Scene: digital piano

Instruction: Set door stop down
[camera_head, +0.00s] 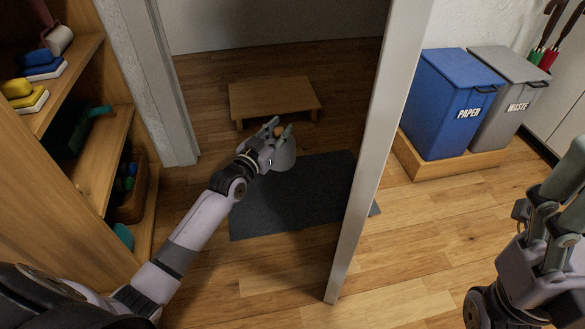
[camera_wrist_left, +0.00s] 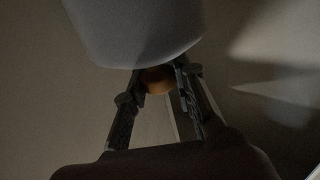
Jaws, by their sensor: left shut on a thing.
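The door stop (camera_head: 284,155) looks like a pale grey rounded body with a brown, knob-like part. My left gripper (camera_head: 276,130) is shut on the brown part, in the doorway above the dark mat. In the left wrist view the brown part (camera_wrist_left: 158,80) sits between the fingertips (camera_wrist_left: 158,74), and the grey body (camera_wrist_left: 135,30) fills the top. I cannot tell the exact gap between the door stop and the floor. My right gripper (camera_head: 555,205) is at the right edge, away from the door stop; its finger opening is unclear.
A dark mat (camera_head: 255,212) lies in the doorway, with a low wooden platform (camera_head: 275,98) behind it. A door edge (camera_head: 375,160) stands right of my left arm. Shelves (camera_head: 85,165) are on the left. Blue (camera_head: 450,105) and grey (camera_head: 515,95) bins stand right.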

